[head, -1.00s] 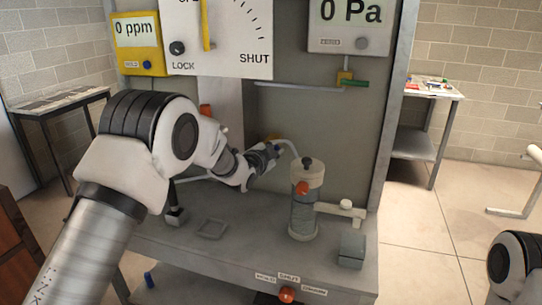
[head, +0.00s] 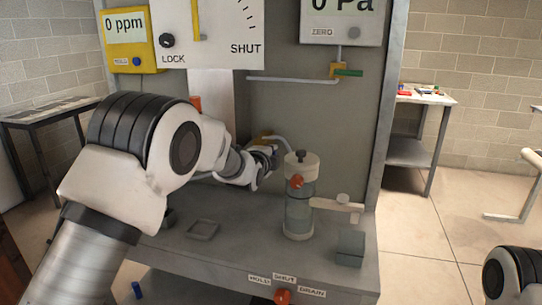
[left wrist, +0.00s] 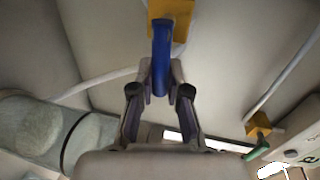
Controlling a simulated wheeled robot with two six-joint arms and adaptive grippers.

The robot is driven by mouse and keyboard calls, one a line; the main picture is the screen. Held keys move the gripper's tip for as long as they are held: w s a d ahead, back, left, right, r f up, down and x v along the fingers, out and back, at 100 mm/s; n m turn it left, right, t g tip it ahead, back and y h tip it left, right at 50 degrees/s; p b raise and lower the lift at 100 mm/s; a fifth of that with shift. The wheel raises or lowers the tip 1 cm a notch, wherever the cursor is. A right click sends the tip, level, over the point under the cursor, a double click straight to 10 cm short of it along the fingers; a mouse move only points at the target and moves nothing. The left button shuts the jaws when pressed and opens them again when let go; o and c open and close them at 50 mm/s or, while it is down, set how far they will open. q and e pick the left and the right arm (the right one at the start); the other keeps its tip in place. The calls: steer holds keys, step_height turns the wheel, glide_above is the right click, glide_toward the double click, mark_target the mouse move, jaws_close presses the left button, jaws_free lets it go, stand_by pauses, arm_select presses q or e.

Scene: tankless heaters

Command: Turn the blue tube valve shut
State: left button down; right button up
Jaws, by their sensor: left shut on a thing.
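The blue valve handle (left wrist: 161,50) shows in the left wrist view, fixed to a yellow valve body (left wrist: 171,10). A grey tube (left wrist: 100,82) leads away from that body. My left gripper (left wrist: 160,80) is shut on the lower end of the blue handle, with one finger on each side. In the head view my left gripper (head: 262,164) is at the panel, just left of the clear cylinder (head: 299,212), and my arm hides most of the valve. My right gripper is out of the frames; only a piece of my right arm shows at the lower right.
A green-handled valve (head: 348,72) is on the panel above. A grey block (head: 350,248) and a square frame (head: 202,229) sit on the bench.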

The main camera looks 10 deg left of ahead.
arm_select(q)
steer(key=shift+r, duration=0.2)
steer(key=c, duration=1.1)
jaws_free()
steer(key=shift+w+a, duration=0.1)
steer(key=shift+c, duration=0.2)
steer(key=shift+w+a+f, duration=0.1)
steer(key=shift+f, duration=0.15)
steer(key=shift+s+r, duration=0.1)
steer(key=shift+s, duration=0.1)
steer(key=s+r, duration=0.2)
steer(key=s, duration=0.9)
steer(key=shift+s+a, duration=0.2)
steer(key=shift+a, duration=0.05)
